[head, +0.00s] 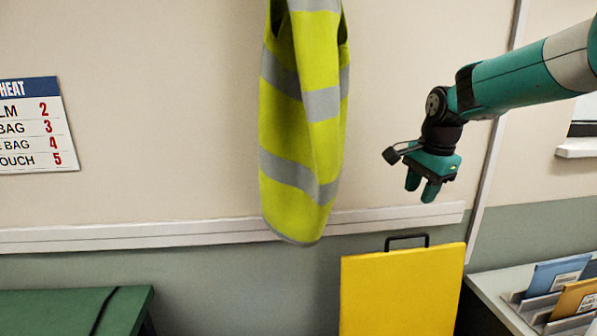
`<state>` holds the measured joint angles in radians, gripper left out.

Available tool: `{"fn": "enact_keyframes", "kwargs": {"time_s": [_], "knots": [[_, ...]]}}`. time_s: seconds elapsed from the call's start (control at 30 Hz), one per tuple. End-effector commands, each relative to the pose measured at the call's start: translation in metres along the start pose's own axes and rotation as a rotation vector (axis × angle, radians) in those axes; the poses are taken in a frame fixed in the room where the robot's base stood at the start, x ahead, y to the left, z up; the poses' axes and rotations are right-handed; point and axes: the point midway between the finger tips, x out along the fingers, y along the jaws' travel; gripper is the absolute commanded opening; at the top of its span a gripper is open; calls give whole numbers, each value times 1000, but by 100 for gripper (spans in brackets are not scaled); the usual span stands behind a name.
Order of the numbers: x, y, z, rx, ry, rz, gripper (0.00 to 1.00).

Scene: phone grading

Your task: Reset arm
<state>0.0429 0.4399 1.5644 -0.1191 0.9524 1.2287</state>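My gripper (422,187) hangs at the end of my teal and black arm at the upper right in the head view. Its two teal fingers point down with a gap between them, and I see nothing held. It is in the air in front of the wall, above a yellow board.
The yellow board (402,292) with a black handle stands below my gripper. A hi-vis vest (305,130) hangs left of it. A grey surface (493,287) at the lower right holds packets (556,275) in racks. A green table (60,312) is at the lower left.

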Motion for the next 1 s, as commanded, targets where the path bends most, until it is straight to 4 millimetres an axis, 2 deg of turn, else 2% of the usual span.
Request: {"fn": "enact_keyframes", "kwargs": {"time_s": [0.03,0.17,0.2,0.3,0.4,0.5,0.6,0.7,1.0], "knots": [[-12,14,32,-155,-25,-10,36],[-33,70,117,-654,-107,-52,36],[-37,91,141,-804,-133,-70,36],[-43,144,193,-1145,-192,-127,36],[-44,192,230,-1415,-238,-187,36],[-43,228,253,-1599,-269,-236,36],[-42,248,264,-1699,-287,-266,36],[-41,254,269,-1735,-293,-276,36],[-41,254,268,-1734,-293,-276,36]]}}
